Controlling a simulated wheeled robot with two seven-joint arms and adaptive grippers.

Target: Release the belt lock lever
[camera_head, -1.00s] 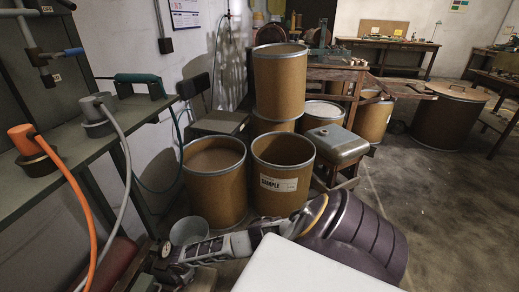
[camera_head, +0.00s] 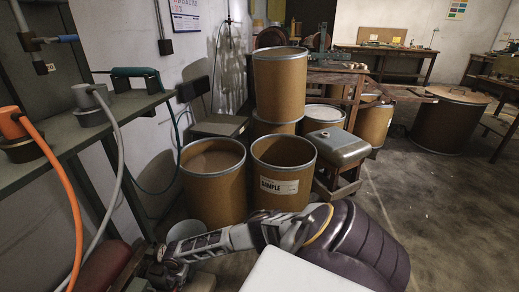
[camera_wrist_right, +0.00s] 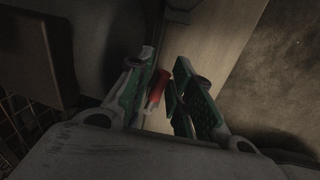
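A small red handle (camera_wrist_right: 157,88) with a pale lower end, which looks like the lever, shows in the right wrist view. It lies between the fingers of my right gripper (camera_wrist_right: 162,92), close to the left finger. A gap shows between it and the right finger, so the gripper is open. I cannot tell whether the left finger touches the handle. In the head view my right gripper (camera_head: 163,266) is low at the left, at the end of my dark arm, beside a dark red rounded part (camera_head: 105,262). The lever cannot be made out there. My left gripper is out of view.
A workbench (camera_head: 60,140) with an orange hose (camera_head: 72,205) and a grey hose (camera_head: 122,165) stands at the left. Several brown drums (camera_head: 213,188) stand just behind my right arm. A grey bucket (camera_head: 186,230) is close to the gripper. Open floor (camera_head: 440,215) lies to the right.

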